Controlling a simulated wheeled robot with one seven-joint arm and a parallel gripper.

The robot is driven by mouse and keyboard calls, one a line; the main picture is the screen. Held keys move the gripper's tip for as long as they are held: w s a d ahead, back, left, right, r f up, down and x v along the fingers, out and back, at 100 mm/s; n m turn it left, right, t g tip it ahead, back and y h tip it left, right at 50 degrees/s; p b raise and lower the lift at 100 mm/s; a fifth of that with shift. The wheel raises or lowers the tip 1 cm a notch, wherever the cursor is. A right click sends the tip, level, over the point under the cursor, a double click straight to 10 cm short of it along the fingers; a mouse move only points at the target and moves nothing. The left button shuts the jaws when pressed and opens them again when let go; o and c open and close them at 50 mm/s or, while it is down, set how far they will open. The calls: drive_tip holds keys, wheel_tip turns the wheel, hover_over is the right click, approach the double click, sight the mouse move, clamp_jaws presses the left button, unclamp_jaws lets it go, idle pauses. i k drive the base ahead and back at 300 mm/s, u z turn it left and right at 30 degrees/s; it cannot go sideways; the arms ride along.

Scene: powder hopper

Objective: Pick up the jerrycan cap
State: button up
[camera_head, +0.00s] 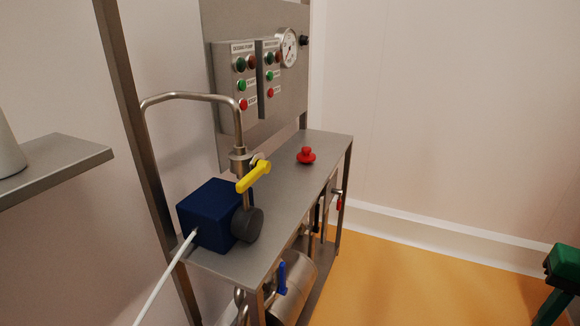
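A small red knob-shaped piece (306,156) sits on the far half of the steel shelf, apart from other things. It looks like the jerrycan cap, though no jerrycan can be made out for certain. My gripper does not show in the head view, so its place and opening cannot be seen.
On the near end of the steel shelf (283,200) stand a blue box (208,213) with a white tube, a bent steel pipe (190,97) and a yellow valve handle (254,176). A control panel (258,75) rises behind. A green object (562,265) stands at right. Yellow floor lies between.

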sight(306, 157)
drive_tip(key=z, duration=0.15)
drive_tip(key=k, duration=1.35)
drive_tip(key=z, duration=0.65)
drive_tip(key=i, duration=2.25)
drive_tip(key=u, duration=0.4)
